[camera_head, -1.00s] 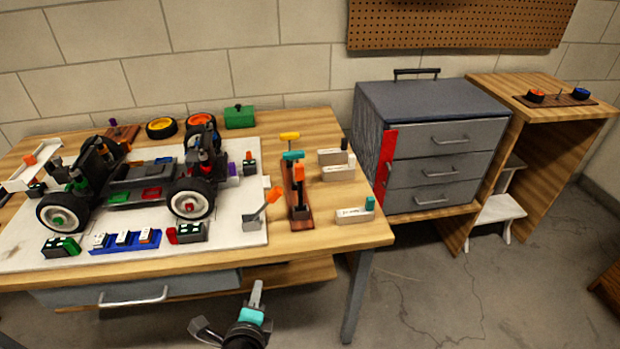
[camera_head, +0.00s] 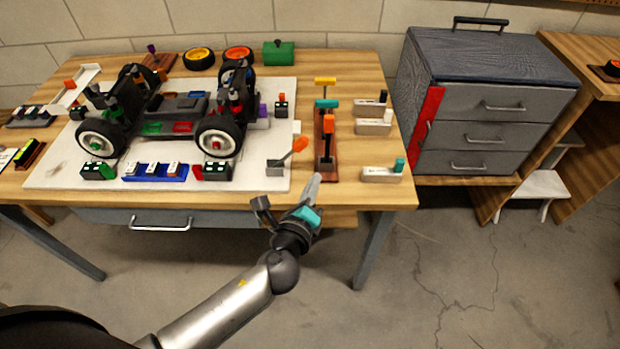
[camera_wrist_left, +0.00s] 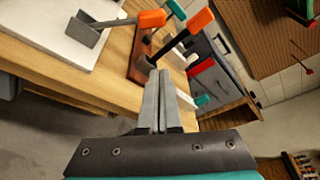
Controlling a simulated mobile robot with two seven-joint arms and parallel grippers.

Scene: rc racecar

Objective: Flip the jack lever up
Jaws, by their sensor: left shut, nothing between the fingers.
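The jack lever (camera_head: 290,153) is a thin grey lever with an orange tip. It rises at a slant to the right from a grey base (camera_head: 278,169) on the front right corner of the white board. In the left wrist view the orange-tipped lever (camera_wrist_left: 122,21) is at the upper left and leans right. My right gripper is not in view.
The wooden stand (camera_head: 326,173) with orange, teal and yellow handled tools stands close right of the lever. The RC car chassis (camera_head: 180,127) sits on the white board (camera_head: 60,174) to the left. White blocks (camera_head: 375,127) stand farther right. A grey drawer cabinet (camera_head: 480,130) is beyond.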

